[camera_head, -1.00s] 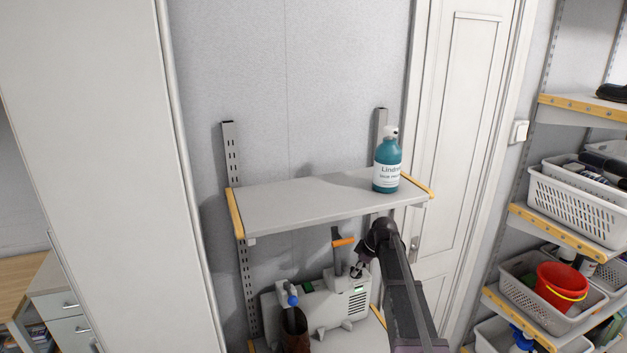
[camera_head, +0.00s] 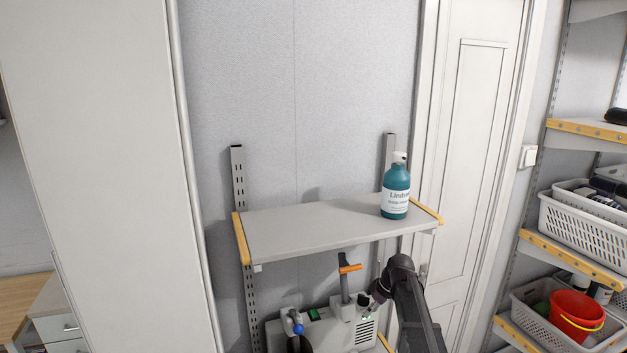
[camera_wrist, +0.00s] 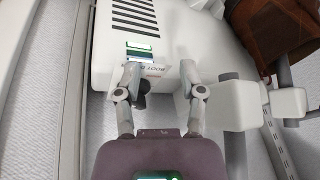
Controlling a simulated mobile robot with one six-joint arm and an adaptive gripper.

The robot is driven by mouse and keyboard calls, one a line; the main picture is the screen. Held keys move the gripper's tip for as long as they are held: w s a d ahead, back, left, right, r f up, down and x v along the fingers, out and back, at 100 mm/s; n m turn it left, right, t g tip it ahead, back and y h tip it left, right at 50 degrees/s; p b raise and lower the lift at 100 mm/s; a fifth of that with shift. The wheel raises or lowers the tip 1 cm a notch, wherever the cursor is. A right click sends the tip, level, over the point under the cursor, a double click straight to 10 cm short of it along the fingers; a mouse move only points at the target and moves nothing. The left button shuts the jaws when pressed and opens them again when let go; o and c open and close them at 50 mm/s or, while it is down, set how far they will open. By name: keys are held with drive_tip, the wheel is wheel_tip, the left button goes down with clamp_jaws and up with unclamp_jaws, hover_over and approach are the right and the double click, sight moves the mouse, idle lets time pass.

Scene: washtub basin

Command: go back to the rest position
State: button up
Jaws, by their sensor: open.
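My gripper (camera_wrist: 162,82) is open in the wrist view, its two fingers apart with nothing held between them. Beyond the fingers is a white machine (camera_wrist: 115,65) with dark vent slots and a small green-lit display. In the head view my gripper (camera_head: 368,304) is small and partly hidden at the end of my dark arm, beside the white machine (camera_head: 318,330) and below the upper shelf. A teal pump bottle with a white label (camera_head: 396,190) stands upright on the right end of that shelf.
The grey upper shelf (camera_head: 305,229) hangs above my gripper. An orange-handled tool (camera_head: 349,269) stands by the machine. A white door (camera_head: 480,150) is behind my arm. Racks with white baskets (camera_head: 575,228) and a red bucket (camera_head: 577,308) are at right. A tall white cabinet (camera_head: 95,150) is at left.

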drive_tip(key=s+a+f+m+h+b, duration=0.1)
drive_tip(key=s+f+m+h+b, duration=0.1)
drive_tip(key=s, duration=0.9)
drive_tip(key=s+f+m+g+h+b, duration=0.1)
drive_tip(key=s+f+m+b, duration=0.3)
drive_tip(key=s, duration=0.8)
drive_tip(key=f+m+h, duration=0.1)
drive_tip(key=m, duration=0.1)
drive_tip(key=shift+s+a+f+m+g, duration=0.2)
drive_tip(key=shift+a+m+g, duration=0.1)
drive_tip(key=shift+a+m, duration=0.1)
drive_tip(key=shift+a, duration=0.1)
